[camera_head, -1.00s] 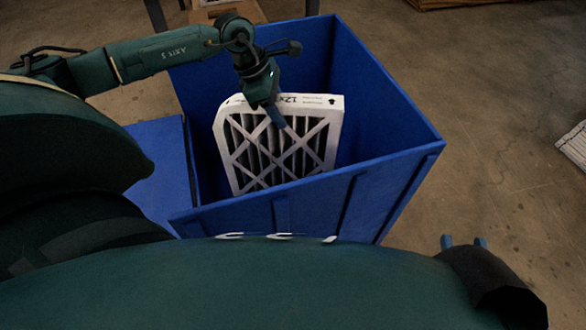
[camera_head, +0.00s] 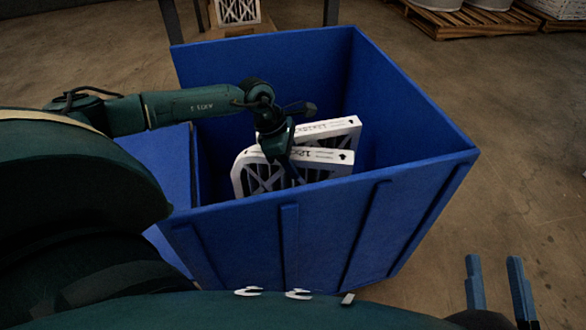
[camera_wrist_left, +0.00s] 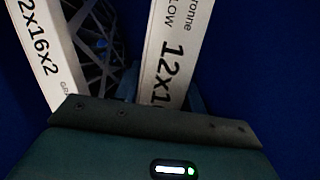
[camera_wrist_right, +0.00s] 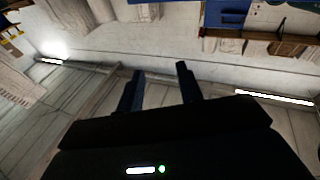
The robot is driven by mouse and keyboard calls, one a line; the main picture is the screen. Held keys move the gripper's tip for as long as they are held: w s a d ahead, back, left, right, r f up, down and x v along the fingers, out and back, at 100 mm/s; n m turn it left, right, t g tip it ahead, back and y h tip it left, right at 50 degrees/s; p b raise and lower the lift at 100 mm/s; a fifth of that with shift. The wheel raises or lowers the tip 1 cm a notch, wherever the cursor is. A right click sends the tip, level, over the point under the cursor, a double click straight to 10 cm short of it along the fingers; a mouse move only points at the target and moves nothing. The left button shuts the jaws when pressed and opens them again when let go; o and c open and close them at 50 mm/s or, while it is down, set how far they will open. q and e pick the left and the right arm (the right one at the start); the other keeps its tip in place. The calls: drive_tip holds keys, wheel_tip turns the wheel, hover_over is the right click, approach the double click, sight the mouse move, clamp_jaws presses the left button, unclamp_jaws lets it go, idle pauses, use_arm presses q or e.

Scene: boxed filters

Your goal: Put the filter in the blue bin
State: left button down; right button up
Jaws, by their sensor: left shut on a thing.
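The blue bin (camera_head: 335,225) stands open in the middle of the head view. My left gripper (camera_head: 295,172) reaches down inside it, shut on a white-framed filter (camera_head: 325,157) with dark pleats, which stands on edge below the rim. The held filter (camera_wrist_left: 168,50) also shows between the fingers in the left wrist view. A second filter (camera_head: 335,127) is in the bin just behind it, and shows at the left of the left wrist view (camera_wrist_left: 40,60). The lower parts of both filters are hidden by the bin wall. My right gripper (camera_head: 497,280) is open and empty, outside the bin.
Another filter (camera_head: 238,10) stands on a box behind the bin. A blue surface (camera_head: 160,165) adjoins the bin's left side. Wooden pallets (camera_head: 470,27) with goods are at the back right. The floor right of the bin is clear.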

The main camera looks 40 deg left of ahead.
use_arm(q)
drive_tip(key=shift+f, duration=1)
use_arm(e)
drive_tip(key=shift+f, duration=0.1)
use_arm(q)
drive_tip(key=shift+f+b, duration=0.5)
drive_tip(key=c, duration=0.8)
unclamp_jaws()
drive_tip(key=shift+c, duration=0.2)
use_arm(e)
drive_tip(key=shift+a+r, duration=0.1)
drive_tip(key=shift+r, duration=0.2)
